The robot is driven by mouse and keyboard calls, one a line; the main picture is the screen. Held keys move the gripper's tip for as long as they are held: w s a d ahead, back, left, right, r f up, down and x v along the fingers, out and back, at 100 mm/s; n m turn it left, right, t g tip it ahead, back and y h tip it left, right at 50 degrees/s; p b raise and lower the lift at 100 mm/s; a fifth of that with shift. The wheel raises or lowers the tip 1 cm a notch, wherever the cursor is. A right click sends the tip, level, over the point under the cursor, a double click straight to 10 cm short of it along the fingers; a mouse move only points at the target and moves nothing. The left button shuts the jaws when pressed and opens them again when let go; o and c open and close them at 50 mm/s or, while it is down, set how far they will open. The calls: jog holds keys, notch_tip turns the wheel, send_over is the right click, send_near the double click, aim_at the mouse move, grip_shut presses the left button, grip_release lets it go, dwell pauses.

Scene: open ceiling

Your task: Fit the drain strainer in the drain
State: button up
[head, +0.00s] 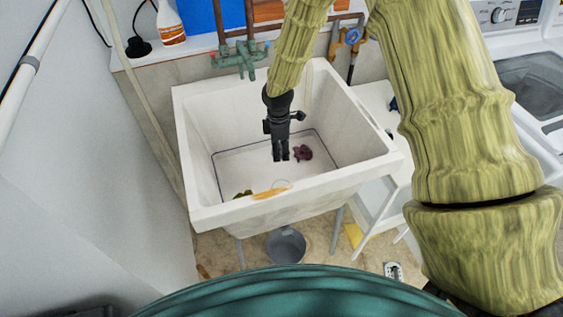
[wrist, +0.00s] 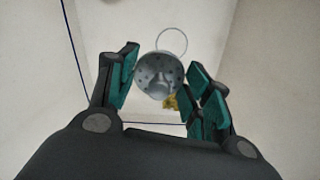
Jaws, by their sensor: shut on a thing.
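My gripper (head: 281,156) points down inside the white sink basin (head: 190,140), above its floor. In the wrist view my gripper (wrist: 163,68) is shut on the drain strainer (wrist: 160,73), a round grey metal cup with small holes, held between the teal finger pads. I cannot make out the strainer in the head view. A thin pale ring (wrist: 171,32) shows just beyond the strainer's rim in the wrist view. I cannot tell whether it is part of the strainer or the drain. The drain opening is not clearly seen in either view.
A purple lump (head: 303,152) lies on the basin floor beside my gripper. An olive lump (head: 242,194) and an orange strip (head: 270,191) are near the front wall. Green taps (head: 240,60) stand at the back. A grey bucket (head: 286,245) is below the sink.

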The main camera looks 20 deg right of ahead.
jog(key=shift+s+a+f+n+b, duration=0.1)
jog(key=shift+s+f+n+b, duration=0.65)
jog(key=shift+f, duration=1.65)
jog(key=shift+s+d+f+n+b, duration=0.15)
jog(key=shift+f+n+b, duration=0.35)
jog(key=shift+f+n, duration=1.3)
jog(key=shift+s+a+f+n+b, duration=0.15)
jog(key=shift+s+f+n+b, duration=0.35)
jog(key=shift+f, duration=2.45)
jog(key=shift+w+f+b, duration=0.1)
jog(key=shift+f+b, duration=0.55)
jog(key=shift+f, duration=0.55)
jog(key=shift+f, duration=0.4)
jog(key=o, duration=1)
notch_tip(320, 180, up, 12)
